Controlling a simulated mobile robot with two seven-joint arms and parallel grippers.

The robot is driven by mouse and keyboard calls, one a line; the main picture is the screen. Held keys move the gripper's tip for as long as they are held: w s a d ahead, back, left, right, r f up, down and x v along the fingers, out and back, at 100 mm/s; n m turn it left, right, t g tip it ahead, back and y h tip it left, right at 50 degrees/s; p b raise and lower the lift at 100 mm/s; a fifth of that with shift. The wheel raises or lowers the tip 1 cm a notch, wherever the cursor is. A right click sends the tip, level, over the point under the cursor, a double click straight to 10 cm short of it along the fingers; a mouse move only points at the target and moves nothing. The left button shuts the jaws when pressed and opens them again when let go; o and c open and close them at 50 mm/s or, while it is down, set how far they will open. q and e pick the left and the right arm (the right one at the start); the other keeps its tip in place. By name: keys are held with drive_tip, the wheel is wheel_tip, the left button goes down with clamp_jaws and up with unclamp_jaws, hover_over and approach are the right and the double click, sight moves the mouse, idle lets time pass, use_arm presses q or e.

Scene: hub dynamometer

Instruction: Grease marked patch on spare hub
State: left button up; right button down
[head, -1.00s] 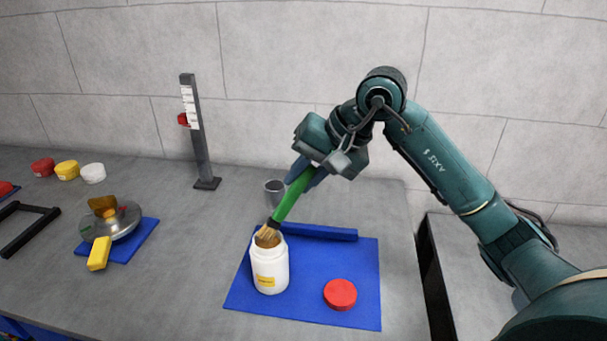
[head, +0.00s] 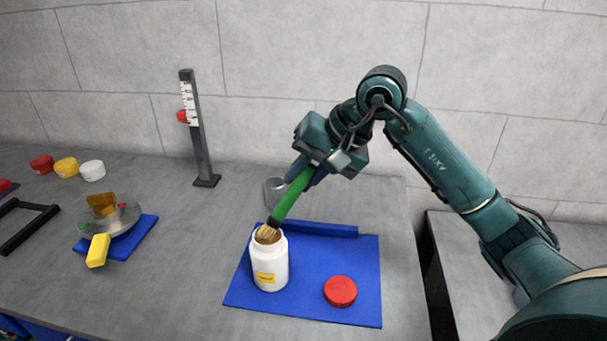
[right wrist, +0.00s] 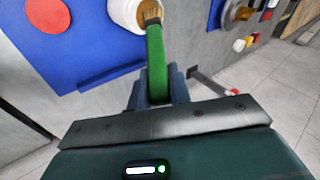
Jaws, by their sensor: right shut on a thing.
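My right gripper (head: 307,173) is shut on the green handle of a brush (head: 290,197). The brush slants down to the left, and its tan bristles are in the open mouth of a white jar (head: 270,268) with a yellow label. The right wrist view shows the green brush (right wrist: 156,65) between the fingers and the bristles at the mouth of the jar (right wrist: 124,12). The spare hub (head: 121,219), a round silver part with a brown-gold top and a small red mark, sits on a small blue mat at the left. My left gripper is not in view.
A red lid (head: 340,291) lies on the blue mat (head: 312,310) right of the jar. A grey cup (head: 274,190) stands behind the mat. A dark upright post (head: 200,140) with a scale stands farther back. A yellow block (head: 98,250) is by the hub. Bench between hub and jar is clear.

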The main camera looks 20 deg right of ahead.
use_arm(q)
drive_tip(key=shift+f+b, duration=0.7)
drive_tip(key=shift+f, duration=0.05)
use_arm(e)
drive_tip(key=shift+f, duration=0.6)
idle(1.1)
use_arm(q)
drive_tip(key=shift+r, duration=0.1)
use_arm(e)
drive_tip(key=shift+r, duration=0.1)
